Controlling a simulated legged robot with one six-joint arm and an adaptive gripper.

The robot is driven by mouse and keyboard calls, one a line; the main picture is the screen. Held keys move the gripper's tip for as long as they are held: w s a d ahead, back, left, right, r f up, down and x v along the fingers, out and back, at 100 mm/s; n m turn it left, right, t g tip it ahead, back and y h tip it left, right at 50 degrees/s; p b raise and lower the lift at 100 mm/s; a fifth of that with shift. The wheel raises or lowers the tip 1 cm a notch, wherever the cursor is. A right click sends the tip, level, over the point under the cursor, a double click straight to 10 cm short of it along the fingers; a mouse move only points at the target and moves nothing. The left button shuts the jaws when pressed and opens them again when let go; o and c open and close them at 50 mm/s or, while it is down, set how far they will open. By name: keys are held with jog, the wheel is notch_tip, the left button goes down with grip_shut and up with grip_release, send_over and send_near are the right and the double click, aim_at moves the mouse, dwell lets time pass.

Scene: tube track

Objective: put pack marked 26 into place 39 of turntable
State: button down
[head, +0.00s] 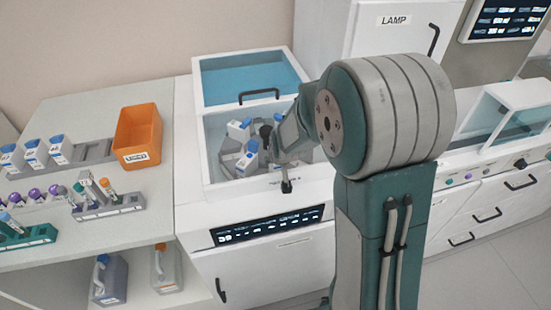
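The turntable (228,146) is a grey round carrier inside the open white machine. It holds several white packs with blue marks, including one at the back (239,129) and one at the front (248,158). My gripper (276,160) is over the right side of the turntable, just right of the front pack. Its two dark fingertips are well apart, with nothing visible held between them. Three similar white packs with blue caps (60,149) stand in a grey rack on the left table. Pack numbers are too small to read. My arm hides the turntable's right part.
The machine's blue lid (245,78) is raised. Its front display (268,225) seems to show 39. A LAMP cabinet (392,35) stands behind my arm.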

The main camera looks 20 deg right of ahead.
jog(key=shift+f, duration=0.55)
jog(key=shift+s+f, duration=0.2)
jog(key=shift+f, duration=0.1)
dwell(0.3)
